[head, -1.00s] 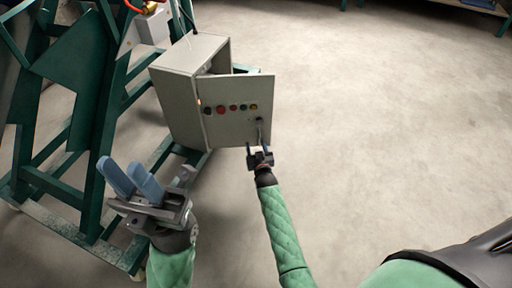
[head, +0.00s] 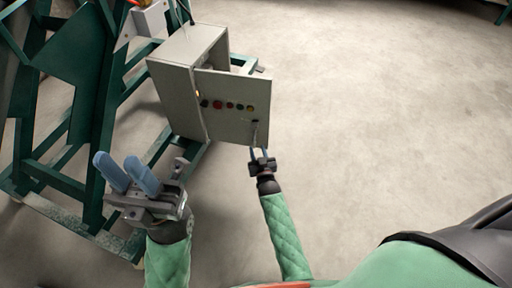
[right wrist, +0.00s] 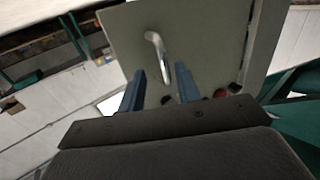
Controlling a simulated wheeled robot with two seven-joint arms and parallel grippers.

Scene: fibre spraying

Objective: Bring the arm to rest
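A grey control box (head: 180,95) stands on the green frame. Its door (head: 232,105) hangs ajar and carries a row of coloured buttons and a small handle (head: 255,130). My right gripper (head: 259,152) is just below the door's lower edge, open and empty. In the right wrist view the metal handle (right wrist: 158,55) lies ahead, in line with the gap between the spread blue fingers of the right gripper (right wrist: 160,75); it does not appear gripped. My left gripper (head: 127,173) is at the lower left, with its blue fingers apart and nothing between them.
A green steel frame (head: 85,100) fills the left side, close to my left gripper. The concrete floor (head: 380,120) at the centre and right is clear.

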